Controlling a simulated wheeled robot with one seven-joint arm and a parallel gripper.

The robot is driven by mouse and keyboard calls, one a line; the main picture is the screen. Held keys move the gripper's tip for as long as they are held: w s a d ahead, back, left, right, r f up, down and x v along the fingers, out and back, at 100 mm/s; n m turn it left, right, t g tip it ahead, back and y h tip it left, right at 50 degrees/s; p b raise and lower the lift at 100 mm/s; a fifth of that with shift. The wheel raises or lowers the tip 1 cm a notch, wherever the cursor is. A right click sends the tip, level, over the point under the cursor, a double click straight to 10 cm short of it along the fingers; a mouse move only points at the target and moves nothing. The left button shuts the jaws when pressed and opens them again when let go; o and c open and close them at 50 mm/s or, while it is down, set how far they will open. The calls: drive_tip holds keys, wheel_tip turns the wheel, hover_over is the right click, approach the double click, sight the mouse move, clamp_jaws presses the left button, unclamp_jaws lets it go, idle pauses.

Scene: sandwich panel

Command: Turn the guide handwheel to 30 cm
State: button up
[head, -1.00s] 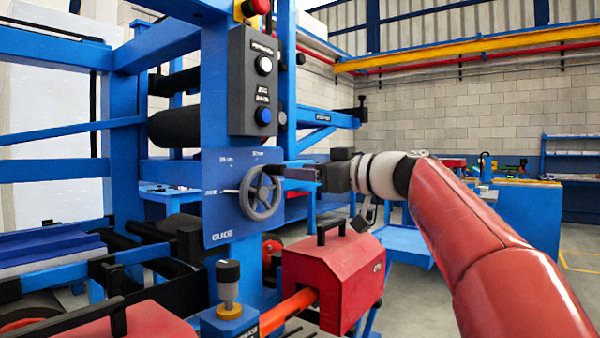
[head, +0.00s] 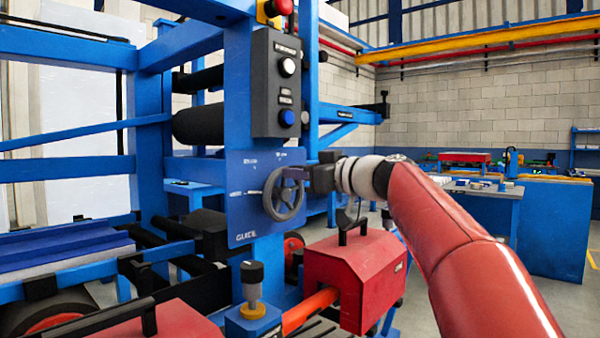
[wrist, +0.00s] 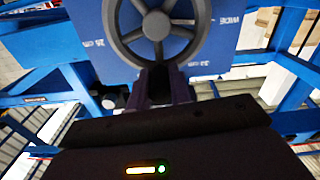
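The guide handwheel (head: 284,215) is a dark grey spoked wheel on a blue panel (head: 245,215) marked "GUIDE", with small white scale marks around it. My gripper (head: 290,172) reaches in from the right at the wheel's upper right rim. In the wrist view its two dark fingers (wrist: 160,85) stand apart at the near edge of the rim, with a dark part between them. I cannot tell whether they grip it. The wheel's pointer is not readable.
A grey button box (head: 275,85) is above the panel. A red housing (head: 345,275) sits below my arm, and a knob on a blue block (head: 252,290) stands below the wheel. Blue frame beams surround the panel. Floor on the right is open.

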sight(302, 198)
clamp_jaws()
drive_tip(key=w+d+f+m, duration=0.1)
drive_tip(key=w+f+m, duration=0.1)
drive_tip(key=m, duration=0.8)
drive_tip(key=w+d+f+m, duration=0.1)
drive_tip(key=f+m, duration=0.3)
drive_tip(key=m, duration=0.6)
drive_tip(key=shift+w+d+f, duration=0.2)
drive_tip(key=shift+w+d, duration=0.2)
drive_tip(key=shift+d, duration=0.05)
drive_tip(key=shift+m, duration=0.3)
drive_tip(key=o, duration=0.5)
unclamp_jaws()
